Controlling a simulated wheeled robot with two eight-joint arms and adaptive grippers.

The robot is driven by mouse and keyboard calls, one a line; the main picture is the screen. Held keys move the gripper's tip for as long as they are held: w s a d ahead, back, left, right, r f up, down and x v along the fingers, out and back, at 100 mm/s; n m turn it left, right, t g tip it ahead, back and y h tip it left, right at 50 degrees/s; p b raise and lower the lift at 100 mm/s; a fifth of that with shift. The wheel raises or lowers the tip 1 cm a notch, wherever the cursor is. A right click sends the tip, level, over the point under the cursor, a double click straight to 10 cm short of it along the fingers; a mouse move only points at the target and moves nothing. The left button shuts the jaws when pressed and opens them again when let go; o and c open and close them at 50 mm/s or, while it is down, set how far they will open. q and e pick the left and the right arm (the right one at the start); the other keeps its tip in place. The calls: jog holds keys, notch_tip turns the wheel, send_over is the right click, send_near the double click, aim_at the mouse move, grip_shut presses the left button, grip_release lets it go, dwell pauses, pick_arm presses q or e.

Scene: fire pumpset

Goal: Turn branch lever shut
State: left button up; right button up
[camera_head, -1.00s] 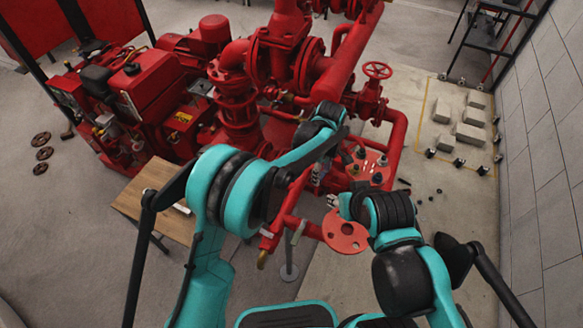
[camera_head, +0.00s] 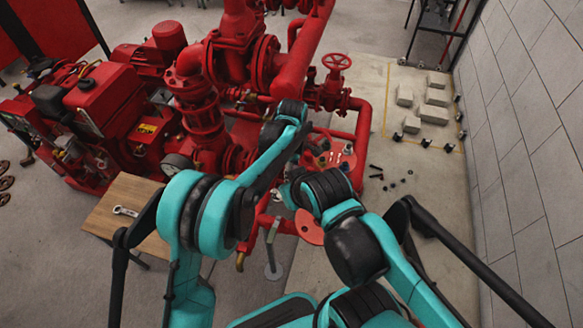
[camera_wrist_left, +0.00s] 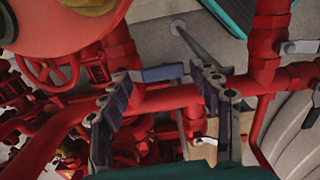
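In the left wrist view, a red horizontal pipe (camera_wrist_left: 165,98) crosses the picture. A short blue bar (camera_wrist_left: 163,73), which looks like a lever handle, shows between the fingertips of my left gripper (camera_wrist_left: 163,82). The fingers stand apart; I cannot tell whether either touches the bar. A pale lever (camera_wrist_left: 299,47) sits on the red pipe at the right, and another pale lever (camera_wrist_left: 205,141) is lower down. In the head view, my left gripper is hidden behind its arm at the red pipework. My right gripper is mostly hidden beside its wrist, so its fingers cannot be judged.
The red pumpset (camera_head: 195,105) fills the left and middle. A red handwheel (camera_head: 336,62) stands above the pipework. A wooden table (camera_head: 115,199) with a wrench (camera_head: 125,211) is at the left. Grey blocks (camera_head: 434,114) lie on the floor near the wall (camera_head: 525,150).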

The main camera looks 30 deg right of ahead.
pick_arm(q)
jog(key=shift+w+a, duration=0.1)
jog(key=shift+w, duration=0.05)
jog(key=shift+r, duration=0.35)
notch_tip(320, 180, up, 11)
jog(key=shift+w+a+r, duration=0.1)
jog(key=shift+r, duration=0.1)
dwell(0.4)
